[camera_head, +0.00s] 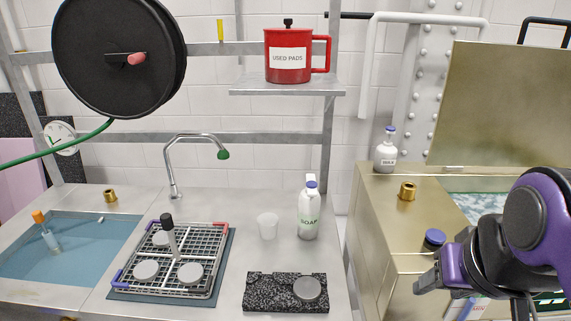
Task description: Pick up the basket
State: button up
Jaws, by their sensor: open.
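The basket (207,284) is a low metal wire basket on a dark mat, left of centre on the steel counter. It has coloured grips at its corners, blue-purple and red, and a dark-topped upright handle (168,222) in its middle. Several round grey pads lie in it. My gripper (424,284) is at the lower right, well to the right of the basket and apart from it. It is open, and I see nothing held in it. My purple and black arm hides part of the brass-coloured cabinet behind it.
Left of the basket is a water-filled sink (85,250) with an orange-capped bottle. A tap (182,140) rises behind.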

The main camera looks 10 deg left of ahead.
aim_at(166, 220)
jog(key=j, duration=0.85)
jog(key=k+j, duration=0.1)
jog(key=j, duration=0.75)
jog(key=z, duration=0.05)
